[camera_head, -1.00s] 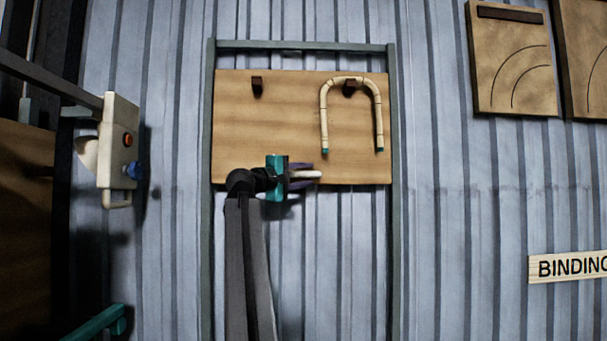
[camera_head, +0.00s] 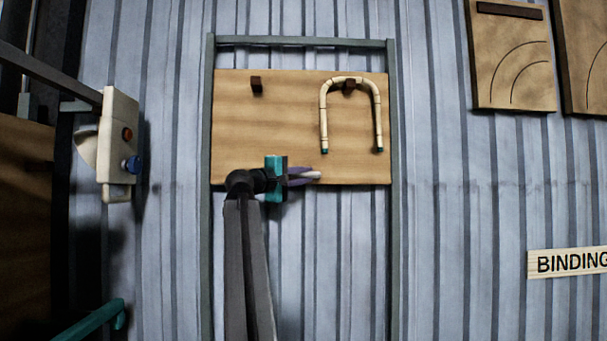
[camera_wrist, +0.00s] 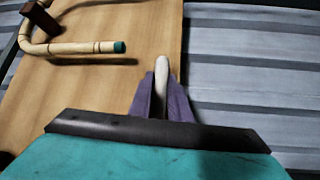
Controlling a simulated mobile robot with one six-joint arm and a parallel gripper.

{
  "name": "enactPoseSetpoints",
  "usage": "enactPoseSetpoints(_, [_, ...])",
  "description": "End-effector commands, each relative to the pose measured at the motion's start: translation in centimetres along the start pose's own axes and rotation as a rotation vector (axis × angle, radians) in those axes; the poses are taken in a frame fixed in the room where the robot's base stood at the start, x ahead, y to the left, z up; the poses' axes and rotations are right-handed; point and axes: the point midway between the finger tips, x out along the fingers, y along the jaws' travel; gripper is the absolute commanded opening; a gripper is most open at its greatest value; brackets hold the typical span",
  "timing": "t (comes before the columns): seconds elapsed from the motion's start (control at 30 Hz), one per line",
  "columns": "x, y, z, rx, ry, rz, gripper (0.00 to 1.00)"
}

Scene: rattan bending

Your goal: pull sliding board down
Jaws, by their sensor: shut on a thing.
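The sliding board (camera_head: 270,123) is a light wooden panel in the upper part of a grey vertical frame (camera_head: 393,240); it also shows in the wrist view (camera_wrist: 85,85). A bent rattan piece (camera_head: 324,115), an upside-down U with teal tips, hangs on its right peg (camera_head: 349,85). My gripper (camera_head: 305,177) is at the board's lower edge. Its purple fingers are shut on a pale handle (camera_head: 314,174), whose rounded end sticks out between them in the wrist view (camera_wrist: 161,68). The rest of the handle is hidden by the fingers.
A dark peg (camera_head: 257,84) on the board's left is bare. Below the board the frame is open against the corrugated wall. A pale control box (camera_head: 118,145) with an orange and a blue knob stands at left. Curve-marked boards (camera_head: 513,65) and a BINDING sign (camera_head: 570,264) are at right.

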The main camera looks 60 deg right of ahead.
Motion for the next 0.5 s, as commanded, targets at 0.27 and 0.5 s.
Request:
enactPoseSetpoints(0.27, [-0.9, -6.2, 0.9, -0.003, -0.002, -0.006, 0.00])
enactPoseSetpoints(0.5, [-1.7, -12.3, 1.8, -0.003, -0.002, -0.006, 0.00])
